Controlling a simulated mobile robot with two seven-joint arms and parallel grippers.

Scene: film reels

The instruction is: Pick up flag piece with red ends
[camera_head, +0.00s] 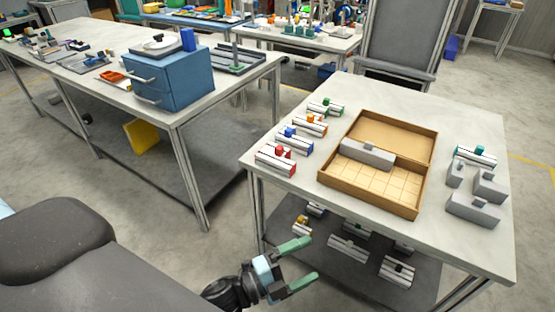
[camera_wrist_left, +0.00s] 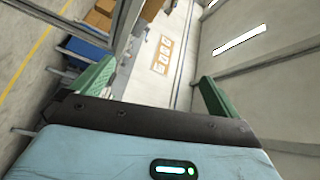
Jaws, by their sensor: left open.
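The flag piece with red ends (camera_head: 268,161) is a pale, slotted block with red parts on it. In the head view it lies on the right-hand table, at the near left corner of its top, closest to me in a row of similar pieces. My left gripper (camera_head: 312,257) is open and empty, in front of that table and apart from the piece. Its green fingers are spread. In the left wrist view the open fingers (camera_wrist_left: 155,80) face the room, with no piece between them. My right gripper is not in view.
Pieces with blue (camera_head: 293,141), orange (camera_head: 309,125) and green (camera_head: 325,108) parts continue the row. A wooden tray (camera_head: 372,205) holding a grey block stands beside them. Grey blocks (camera_head: 473,208) lie at right. A lower shelf (camera_head: 285,228) holds several more pieces.

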